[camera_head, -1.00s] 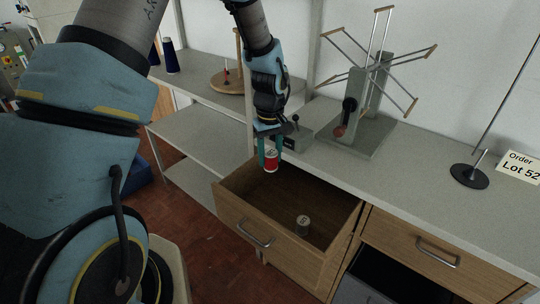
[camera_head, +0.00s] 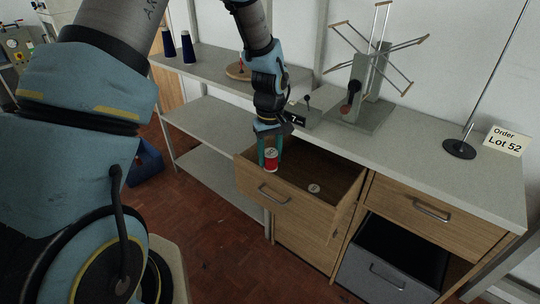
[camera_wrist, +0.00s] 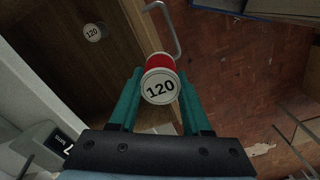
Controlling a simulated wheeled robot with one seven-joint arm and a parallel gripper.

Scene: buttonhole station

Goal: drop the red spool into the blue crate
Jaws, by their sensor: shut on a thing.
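The red spool (camera_head: 271,160) has a white end marked 120, seen close up in the wrist view (camera_wrist: 159,87). My gripper (camera_head: 268,152) is shut on it, with a teal finger on each side, and the spool appears held near the open drawer's front edge. The exact height above the drawer is hard to judge. The blue crate (camera_head: 147,163) stands on the floor at the left of the head view, partly hidden behind my arm. A blue-grey edge at the top of the wrist view may be part of it.
The open wooden drawer (camera_head: 336,205) holds another spool (camera_head: 314,188), also marked 120 in the wrist view. A grey bin (camera_head: 385,280) sits below the right-hand drawer. A shelf (camera_head: 215,130) stands between drawer and crate. Red floor in front is clear.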

